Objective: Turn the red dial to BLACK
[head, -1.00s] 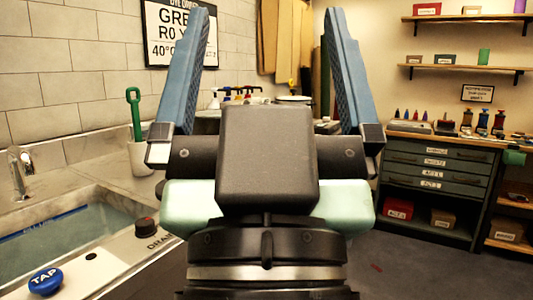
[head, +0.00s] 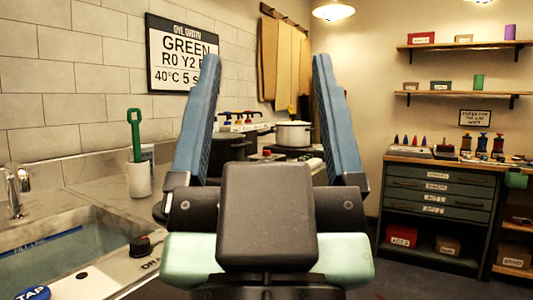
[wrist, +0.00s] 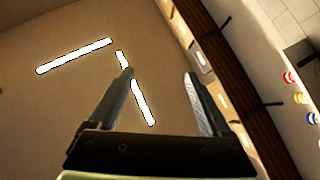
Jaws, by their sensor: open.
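My gripper (head: 265,62) is open and empty in the head view, its two blue fingers pointing up and apart. In the wrist view my gripper (wrist: 158,74) also stands open, with nothing between the fingers. I cannot surely identify the red dial. Small red, yellow and blue bottle-like fittings (head: 238,118) stand on the back counter, seen between my fingers. A small red spot (head: 267,153) shows near the pot, too small to make out. In the wrist view, red (wrist: 289,77), yellow and blue round parts line the right edge. No BLACK marking is readable.
At left are a sink (head: 62,250), a dark knob (head: 143,245) beside partly hidden lettering, a blue TAP button (head: 34,293) and a cup with a green tool (head: 138,178). A white pot (head: 293,134) stands behind. A drawer cabinet (head: 438,205) stands right, with floor before it.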

